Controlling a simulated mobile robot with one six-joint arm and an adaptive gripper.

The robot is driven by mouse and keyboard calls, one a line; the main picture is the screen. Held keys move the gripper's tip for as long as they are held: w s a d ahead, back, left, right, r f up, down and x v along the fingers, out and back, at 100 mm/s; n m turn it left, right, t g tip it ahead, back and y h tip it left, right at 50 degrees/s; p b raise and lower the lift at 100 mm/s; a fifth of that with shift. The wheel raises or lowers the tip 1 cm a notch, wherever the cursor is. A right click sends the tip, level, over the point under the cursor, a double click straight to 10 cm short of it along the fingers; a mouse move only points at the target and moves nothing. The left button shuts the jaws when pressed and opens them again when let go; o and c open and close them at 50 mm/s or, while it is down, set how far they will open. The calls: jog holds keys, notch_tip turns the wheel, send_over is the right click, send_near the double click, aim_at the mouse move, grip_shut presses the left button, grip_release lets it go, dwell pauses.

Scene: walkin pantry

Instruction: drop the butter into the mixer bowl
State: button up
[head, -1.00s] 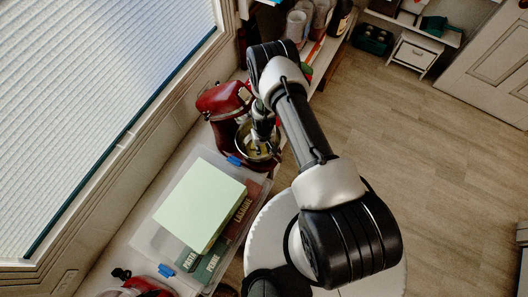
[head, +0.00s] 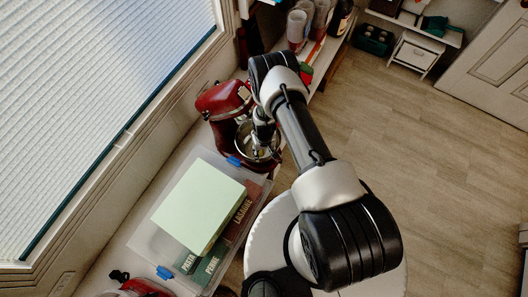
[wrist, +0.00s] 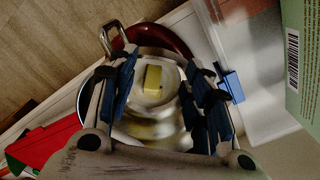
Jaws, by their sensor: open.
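The red stand mixer (head: 224,97) stands on the shelf below the window. Its shiny metal bowl (head: 268,155) also shows in the wrist view (wrist: 92,100), with a handle at the upper left. The butter (wrist: 153,80), a small pale yellow block, appears inside the bowl in the wrist view, apart from both fingers. I cannot make out the butter in the head view. My gripper (wrist: 160,78) is open over the bowl, its blue-padded fingers to either side of the butter. In the head view my gripper (head: 262,133) points down at the bowl, partly hidden by my arm.
A clear bin (head: 150,232) with a pale green box (head: 199,205) and pasta and lasagne boxes stands close to the mixer. Several cups (head: 297,27) stand behind on the shelf. Wooden floor (head: 405,125) is clear at right.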

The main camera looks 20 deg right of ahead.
notch_tip(320, 180, up, 13)
jog(key=p, duration=0.4)
jog(key=shift+f, duration=0.2)
dwell(0.5)
